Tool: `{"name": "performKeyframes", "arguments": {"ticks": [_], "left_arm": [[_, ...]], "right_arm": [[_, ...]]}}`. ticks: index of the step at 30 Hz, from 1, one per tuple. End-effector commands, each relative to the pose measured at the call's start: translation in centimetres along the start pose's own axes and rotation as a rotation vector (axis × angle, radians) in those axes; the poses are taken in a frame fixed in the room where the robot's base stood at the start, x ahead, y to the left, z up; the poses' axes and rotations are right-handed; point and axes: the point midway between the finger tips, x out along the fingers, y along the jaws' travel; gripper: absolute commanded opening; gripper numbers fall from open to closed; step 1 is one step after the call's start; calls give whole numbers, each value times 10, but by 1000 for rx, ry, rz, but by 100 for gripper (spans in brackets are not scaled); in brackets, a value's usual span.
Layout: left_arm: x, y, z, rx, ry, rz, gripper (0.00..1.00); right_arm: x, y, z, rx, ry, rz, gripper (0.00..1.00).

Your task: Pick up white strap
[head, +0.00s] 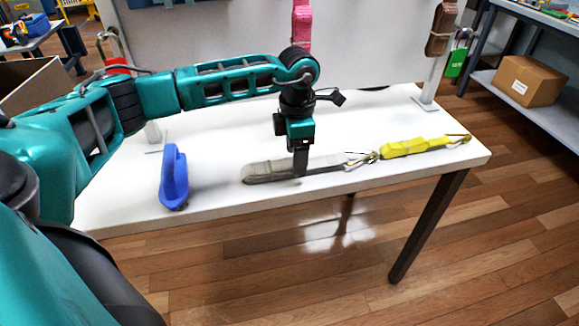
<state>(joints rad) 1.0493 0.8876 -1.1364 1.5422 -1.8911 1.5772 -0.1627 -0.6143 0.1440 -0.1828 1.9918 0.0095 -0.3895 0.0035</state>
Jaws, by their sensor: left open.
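A pale strap (265,170), white to grey and looking translucent in places, lies along the table's front edge. A metal hook shows at its right end. My left gripper (300,168) points straight down over the middle of this strap and covers part of it. Its jaws are open, seen edge-on, so the gap between the fingers is hidden. I cannot tell whether the fingers touch the strap or the table. My right gripper is not in view.
On the white table (225,205), a yellow strap (415,147) lies close to the pale strap's right end. Pink (301,25) and brown (440,30) straps hang on the wall behind. A green padlock-like item (456,62) hangs at right.

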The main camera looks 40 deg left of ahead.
Motion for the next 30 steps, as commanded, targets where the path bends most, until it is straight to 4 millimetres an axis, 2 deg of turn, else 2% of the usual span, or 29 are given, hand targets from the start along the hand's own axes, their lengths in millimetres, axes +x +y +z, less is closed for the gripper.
{"name": "performKeyframes", "arguments": {"ticks": [1, 4, 13, 30], "left_arm": [[9, -1, -1, 0, 1, -2, 67], [21, 0, -1, -1, 1, -1, 67], [25, 0, 0, 0, -1, 0, 67], [25, 0, 0, 0, -1, 0, 13]], "right_arm": [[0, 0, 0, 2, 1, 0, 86], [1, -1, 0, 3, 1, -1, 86], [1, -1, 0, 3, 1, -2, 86], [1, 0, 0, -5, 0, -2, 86]]}}
